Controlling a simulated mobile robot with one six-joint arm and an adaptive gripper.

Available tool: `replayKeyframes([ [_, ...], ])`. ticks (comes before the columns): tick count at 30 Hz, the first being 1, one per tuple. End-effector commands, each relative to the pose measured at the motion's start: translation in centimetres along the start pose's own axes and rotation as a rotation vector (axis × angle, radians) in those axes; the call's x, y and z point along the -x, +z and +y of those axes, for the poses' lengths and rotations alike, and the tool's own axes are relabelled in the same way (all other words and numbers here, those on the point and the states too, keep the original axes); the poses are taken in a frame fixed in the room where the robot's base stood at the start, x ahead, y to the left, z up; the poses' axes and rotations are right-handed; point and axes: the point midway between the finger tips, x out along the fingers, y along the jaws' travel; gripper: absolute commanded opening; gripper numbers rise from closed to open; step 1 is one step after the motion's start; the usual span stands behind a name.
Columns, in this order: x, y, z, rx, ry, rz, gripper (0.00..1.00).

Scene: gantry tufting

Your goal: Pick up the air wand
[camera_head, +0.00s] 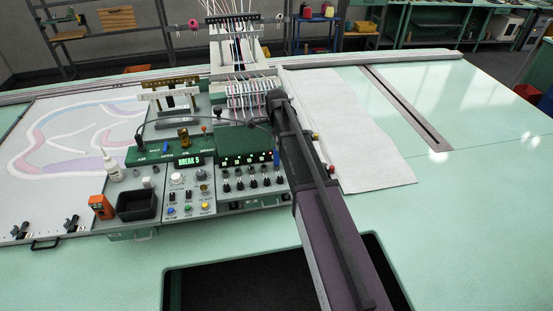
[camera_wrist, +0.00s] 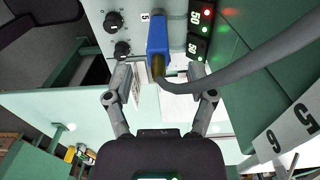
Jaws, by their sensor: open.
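A blue block-shaped piece, likely the air wand (camera_wrist: 157,36), stands against a grey panel at the upper middle of the wrist view. A brass collar sits at its lower end, and a thick grey hose runs from there to the upper right. In the head view a small blue piece at the console's right edge may be the same wand (camera_head: 276,157). My gripper (camera_wrist: 162,70) is open and empty, its two fingers spread left and right. The wand lies ahead of them, its collar end near the gap. My fingers cannot be made out in the head view.
The console (camera_head: 188,182) shows BREAK 5 and carries knobs and switches. A black bin (camera_head: 137,205), a white bottle (camera_head: 112,168) and an orange box (camera_head: 101,207) stand at its left. A white cloth (camera_head: 345,130) lies to the right. The green table at right is mostly clear.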

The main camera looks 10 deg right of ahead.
Motion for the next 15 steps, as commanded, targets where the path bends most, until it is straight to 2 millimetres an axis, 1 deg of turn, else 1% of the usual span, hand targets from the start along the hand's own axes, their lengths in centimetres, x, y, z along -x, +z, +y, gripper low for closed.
replayKeyframes([
  [1,-0.9,0.0,0.1,0.0,0.0,0.0,0.71],
  [6,-2.2,0.1,0.2,0.0,0.0,0.0,0.71],
  [12,-3.3,0.1,0.2,0.0,0.0,0.0,0.71],
  [15,-3.6,0.1,0.2,0.0,0.0,0.0,0.71],
])
